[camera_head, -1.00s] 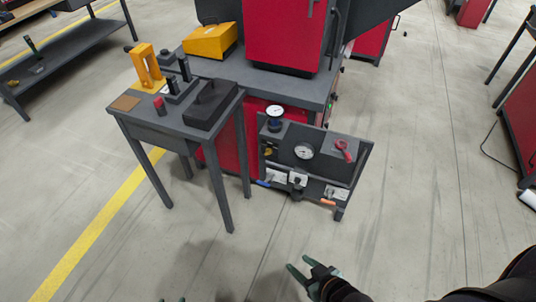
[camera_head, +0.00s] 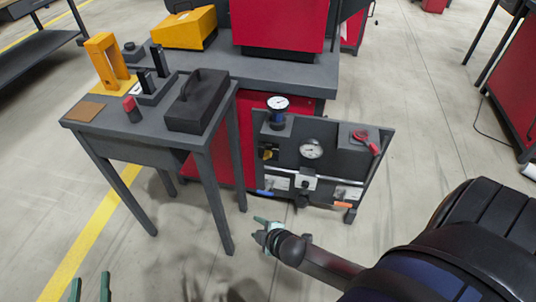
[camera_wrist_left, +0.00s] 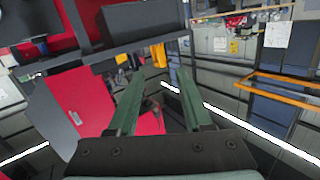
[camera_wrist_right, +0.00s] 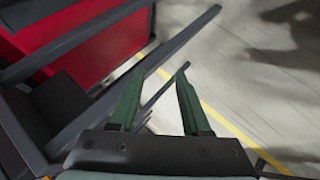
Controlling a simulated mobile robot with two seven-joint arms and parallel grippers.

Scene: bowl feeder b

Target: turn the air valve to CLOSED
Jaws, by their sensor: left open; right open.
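A dark panel (camera_head: 283,160) stands at the front of the red machine, with gauges and valves on it. Low on it are a blue lever handle (camera_head: 265,192) at left and an orange lever handle (camera_head: 342,205) at right, each by a white label plate. A red handle (camera_head: 368,142) sits at its upper right. The labels are too small to read, so I cannot tell which is the air valve. My right gripper (camera_head: 263,229) is open and empty, in front of and below the panel, apart from it. My left gripper (camera_head: 90,288) is open and empty at the bottom left.
A dark side table (camera_head: 150,135) left of the panel carries a black box with a handle (camera_head: 197,102), a yellow bracket (camera_head: 105,60) and a red-topped peg (camera_head: 131,108). A round gauge (camera_head: 311,149) is mid-panel. The floor right of the panel is clear.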

